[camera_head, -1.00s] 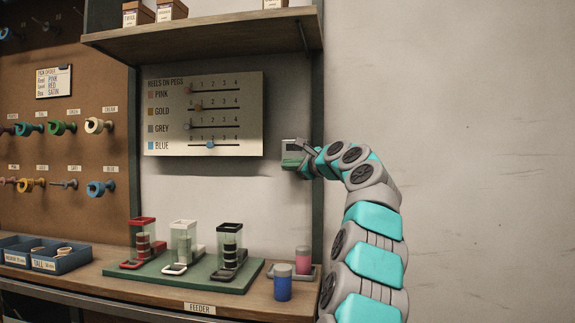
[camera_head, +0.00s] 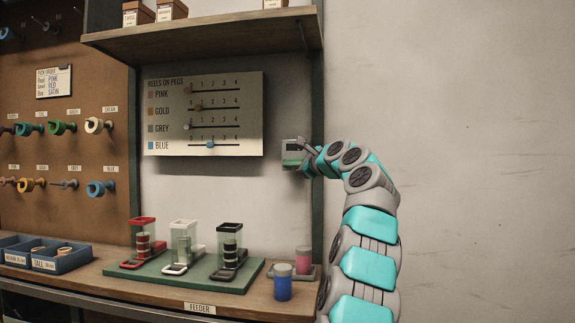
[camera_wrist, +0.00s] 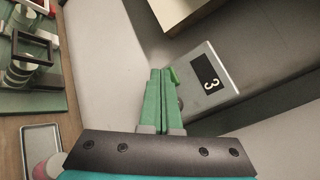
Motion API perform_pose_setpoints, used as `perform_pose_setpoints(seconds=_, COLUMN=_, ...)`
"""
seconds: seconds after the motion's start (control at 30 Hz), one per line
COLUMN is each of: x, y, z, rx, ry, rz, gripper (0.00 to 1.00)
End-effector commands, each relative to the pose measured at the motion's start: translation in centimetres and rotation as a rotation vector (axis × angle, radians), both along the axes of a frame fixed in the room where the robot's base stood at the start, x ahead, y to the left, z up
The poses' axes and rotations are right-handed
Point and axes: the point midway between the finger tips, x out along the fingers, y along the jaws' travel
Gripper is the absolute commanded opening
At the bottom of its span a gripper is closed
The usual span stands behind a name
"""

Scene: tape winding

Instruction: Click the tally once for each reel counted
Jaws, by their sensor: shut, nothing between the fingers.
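The tally (camera_head: 293,149) is a small grey box on the dark upright beside the wall board. In the wrist view the tally (camera_wrist: 217,92) shows a dark window with a figure 3, turned sideways. In the head view my gripper (camera_head: 308,152) is at the tally's right side. Coloured reels, such as a blue one (camera_head: 97,188), hang on the pegboard.
The reels-on-pegs board (camera_head: 225,125) with sliders hangs left of the tally. A shelf (camera_head: 210,38) juts out above. Below, the bench holds a green feeder mat (camera_head: 205,279), a blue cup (camera_head: 282,285) and a pink one (camera_head: 303,260). The wall to the right is bare.

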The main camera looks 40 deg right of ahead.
Motion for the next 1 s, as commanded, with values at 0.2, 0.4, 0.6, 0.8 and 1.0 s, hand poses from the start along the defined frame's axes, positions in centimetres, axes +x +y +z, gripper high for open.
perform_pose_setpoints(seconds=0.2, x=0.1, y=-0.1, z=-0.1, rx=0.001, ry=0.002, rz=0.000, gripper=0.00)
perform_pose_setpoints(seconds=0.4, x=0.0, y=0.1, z=-0.1, rx=0.001, ry=0.002, rz=0.000, gripper=0.00)
perform_pose_setpoints(seconds=0.6, x=-0.6, y=0.8, z=-0.3, rx=0.003, ry=0.003, rz=0.002, gripper=0.00)
perform_pose_setpoints(seconds=0.8, x=-1.1, y=1.5, z=-0.3, rx=-0.001, ry=0.003, rz=0.001, gripper=0.00)
perform_pose_setpoints(seconds=1.0, x=-1.1, y=1.5, z=-0.2, rx=-0.001, ry=0.002, rz=0.001, gripper=0.00)
